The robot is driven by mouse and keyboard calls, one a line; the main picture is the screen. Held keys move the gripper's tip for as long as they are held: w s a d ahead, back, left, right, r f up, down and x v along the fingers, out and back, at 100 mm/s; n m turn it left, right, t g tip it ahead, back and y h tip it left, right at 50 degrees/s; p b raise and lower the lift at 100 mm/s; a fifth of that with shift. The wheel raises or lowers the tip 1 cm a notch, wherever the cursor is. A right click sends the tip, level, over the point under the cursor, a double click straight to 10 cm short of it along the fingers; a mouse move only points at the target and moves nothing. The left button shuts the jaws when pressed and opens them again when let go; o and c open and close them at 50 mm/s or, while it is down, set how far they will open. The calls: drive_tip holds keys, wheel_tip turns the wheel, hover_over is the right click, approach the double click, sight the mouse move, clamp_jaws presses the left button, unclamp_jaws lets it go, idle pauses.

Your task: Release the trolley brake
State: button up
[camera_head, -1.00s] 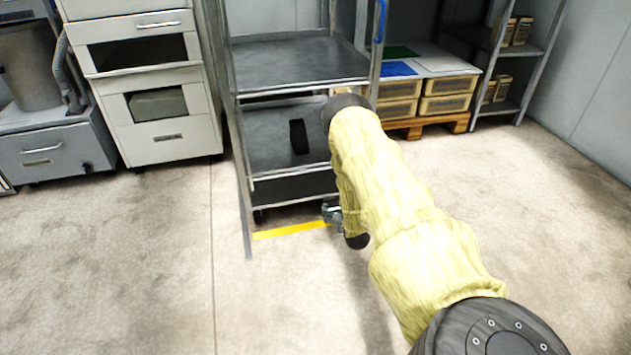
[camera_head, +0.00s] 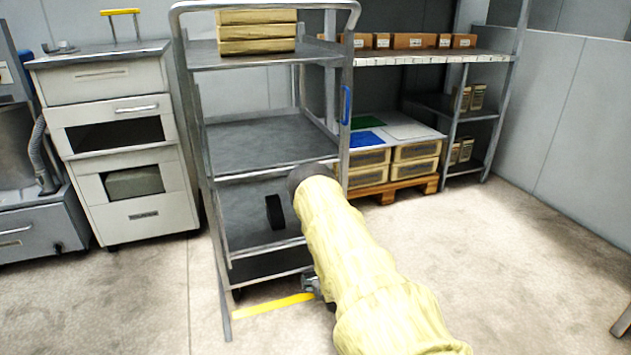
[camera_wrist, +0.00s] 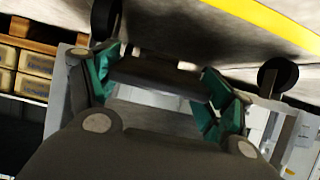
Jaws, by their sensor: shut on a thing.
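The tall grey metal trolley (camera_head: 255,145) stands in the middle of the head view, with several shelves and a yellow floor line (camera_head: 272,306) at its foot. My gripper (camera_head: 312,286) is low at the trolley's front right corner, mostly hidden behind my yellow-sleeved arm. In the wrist view the floor is at the top. My gripper's green-padded fingers (camera_wrist: 160,85) are on either side of a dark bar (camera_wrist: 155,73) under the trolley, seemingly the brake, and are shut on it. Dark wheels (camera_wrist: 277,76) show beyond. The exact contact and the brake's position are unclear.
A pale drawer cabinet (camera_head: 130,150) stands left of the trolley. To the right are a pallet (camera_head: 405,189) with yellowish crates and a shelf rack (camera_head: 440,57) with boxes. A black item (camera_head: 274,212) is on the trolley's lower shelf.

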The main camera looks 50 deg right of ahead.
drive_tip(key=shift+w+r, duration=0.1)
drive_tip(key=shift+r, duration=0.1)
drive_tip(key=o, duration=1.2)
drive_tip(key=shift+o, duration=1.1)
drive_tip(key=shift+r, duration=0.2)
drive_tip(key=shift+f, duration=0.25)
drive_tip(key=v, duration=1.2)
